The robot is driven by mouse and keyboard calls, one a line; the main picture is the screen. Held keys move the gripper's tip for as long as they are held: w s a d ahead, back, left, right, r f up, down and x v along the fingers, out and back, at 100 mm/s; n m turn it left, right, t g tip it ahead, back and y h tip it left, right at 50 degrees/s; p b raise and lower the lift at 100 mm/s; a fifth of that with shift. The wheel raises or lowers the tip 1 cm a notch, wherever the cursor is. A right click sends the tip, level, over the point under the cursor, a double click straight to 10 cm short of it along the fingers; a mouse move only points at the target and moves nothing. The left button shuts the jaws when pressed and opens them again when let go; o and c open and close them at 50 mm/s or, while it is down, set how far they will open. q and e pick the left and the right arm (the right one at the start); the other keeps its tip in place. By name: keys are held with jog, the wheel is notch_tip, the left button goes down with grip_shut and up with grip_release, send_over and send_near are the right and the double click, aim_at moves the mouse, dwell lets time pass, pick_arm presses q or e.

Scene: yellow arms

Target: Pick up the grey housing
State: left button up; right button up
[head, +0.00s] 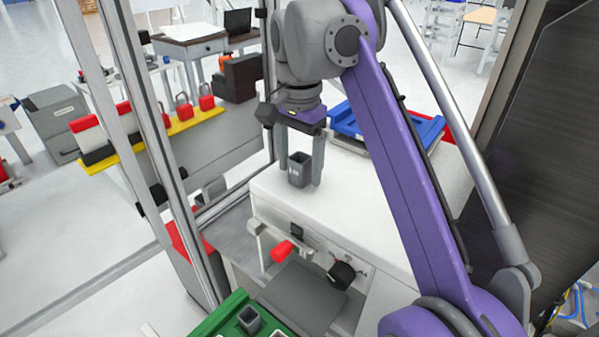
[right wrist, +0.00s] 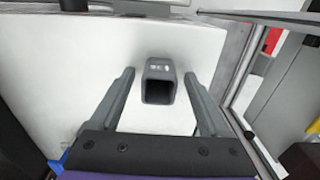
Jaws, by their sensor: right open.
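The grey housing (head: 298,172) is a small, dark, square, hollow part with light marks on one face. It appears to stand on the white worktop (head: 345,200) near its left edge. My right gripper (head: 301,178) points down over it, open, with one finger on each side. In the right wrist view the housing (right wrist: 158,70) lies between the fingertips of the right gripper (right wrist: 159,74), with a visible gap to each finger. Its dark opening faces the camera. My left gripper is not in view.
A blue tray (head: 426,131) lies on the worktop behind my right arm. A green tray (head: 211,324) with similar grey parts is at the bottom. Metal frame posts (head: 160,130) stand left of the worktop. A red knob (head: 281,251) and a black knob (head: 342,274) protrude in front.

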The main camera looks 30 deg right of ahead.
jog(key=shift+s, duration=0.1)
grip_shut()
jog(key=shift+r, duration=0.1)
